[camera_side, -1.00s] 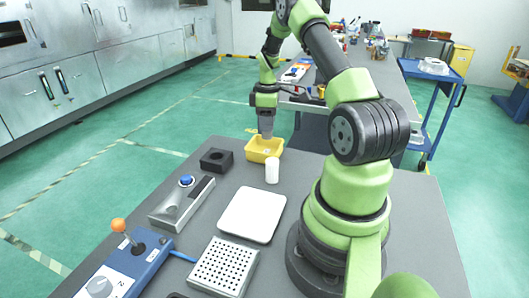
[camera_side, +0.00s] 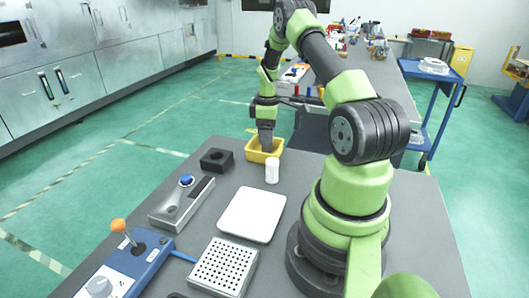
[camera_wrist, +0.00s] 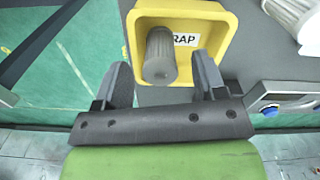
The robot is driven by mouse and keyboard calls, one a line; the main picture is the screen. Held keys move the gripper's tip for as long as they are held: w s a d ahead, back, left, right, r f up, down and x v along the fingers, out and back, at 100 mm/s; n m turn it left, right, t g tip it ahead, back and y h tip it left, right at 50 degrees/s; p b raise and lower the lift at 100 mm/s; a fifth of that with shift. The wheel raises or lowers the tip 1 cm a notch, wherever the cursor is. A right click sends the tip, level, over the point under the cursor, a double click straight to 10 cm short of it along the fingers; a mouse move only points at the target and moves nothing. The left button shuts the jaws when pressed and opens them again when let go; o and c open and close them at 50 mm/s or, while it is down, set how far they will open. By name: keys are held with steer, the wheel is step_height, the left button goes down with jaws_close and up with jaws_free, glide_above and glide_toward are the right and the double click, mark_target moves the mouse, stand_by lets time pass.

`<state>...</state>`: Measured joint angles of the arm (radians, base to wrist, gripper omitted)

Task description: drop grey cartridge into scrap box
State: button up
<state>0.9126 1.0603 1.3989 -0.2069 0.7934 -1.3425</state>
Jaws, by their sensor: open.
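The yellow scrap box (camera_side: 252,152) stands at the far edge of the grey table in the side view. It also shows in the wrist view (camera_wrist: 229,30), with a label ending in "RAP" on its inner wall. The grey cartridge (camera_wrist: 160,57) is inside the box, a ribbed cylinder seen mostly end-on; the side view hides it. My gripper (camera_side: 266,146) is over the box, pointing down. In the wrist view my gripper (camera_wrist: 163,77) has its two fingers apart on either side of the cartridge, with gaps between.
A white cylinder (camera_side: 272,170) stands close to the box, and a black block (camera_side: 217,160) is to its left. A white square plate (camera_side: 252,214), a perforated block (camera_side: 224,266), a device with a blue button (camera_side: 183,200) and a joystick box (camera_side: 128,262) lie nearer.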

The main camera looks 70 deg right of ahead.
steer(key=shift+r, duration=0.1)
step_height(320, 180, up, 10)
stand_by(0.4)
steer(key=w+a+r+m+t, duration=0.3)
steer(key=a+r, duration=1)
steer(key=a, duration=0.4)
steer(key=s+a+r+m+t+y, duration=0.2)
steer(key=s+a+r+m+t, duration=0.1)
steer(key=s+a, duration=0.9)
steer(key=a+t, duration=0.1)
steer(key=a, duration=0.3)
steer(key=shift+m, duration=0.3)
